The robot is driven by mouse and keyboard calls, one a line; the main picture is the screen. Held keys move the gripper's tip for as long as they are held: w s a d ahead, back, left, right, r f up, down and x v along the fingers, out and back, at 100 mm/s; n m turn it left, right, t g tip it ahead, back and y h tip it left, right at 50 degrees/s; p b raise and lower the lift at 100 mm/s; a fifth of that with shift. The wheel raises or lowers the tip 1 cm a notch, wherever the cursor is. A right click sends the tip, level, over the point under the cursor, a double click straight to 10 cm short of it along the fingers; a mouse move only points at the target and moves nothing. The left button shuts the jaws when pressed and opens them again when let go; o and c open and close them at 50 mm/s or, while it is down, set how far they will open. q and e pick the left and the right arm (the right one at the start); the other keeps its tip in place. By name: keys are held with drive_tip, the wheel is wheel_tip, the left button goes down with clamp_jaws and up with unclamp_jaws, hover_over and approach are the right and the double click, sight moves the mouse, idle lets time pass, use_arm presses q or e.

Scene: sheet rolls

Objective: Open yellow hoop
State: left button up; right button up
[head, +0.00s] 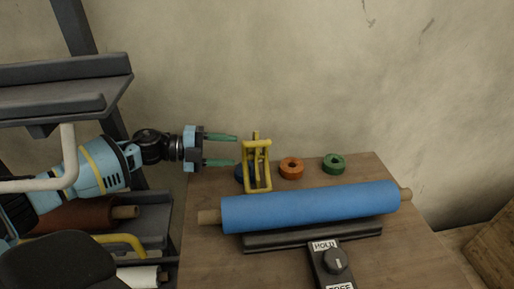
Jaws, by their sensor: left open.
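The yellow hoop (257,181) is an upright frame on the wooden table, behind the left part of the blue roll (310,206). A short yellow piece stands up at its top. I cannot tell from here whether its latch is closed. My left gripper (236,150) comes in from the left with green fingers apart. The fingertips are just left of the hoop's top, and nothing is between them. Whether they touch the hoop is not clear. My right gripper is not in view.
An orange ring (291,168) and a green ring (333,164) lie right of the hoop. A dark rack (75,75) fills the left.

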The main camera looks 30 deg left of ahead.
sight(254, 152)
use_arm(q)
drive_tip(key=shift+p+x, duration=0.4)
drive_tip(key=shift+x, duration=3.5)
drive_tip(key=shift+c, duration=0.4)
clamp_jaws()
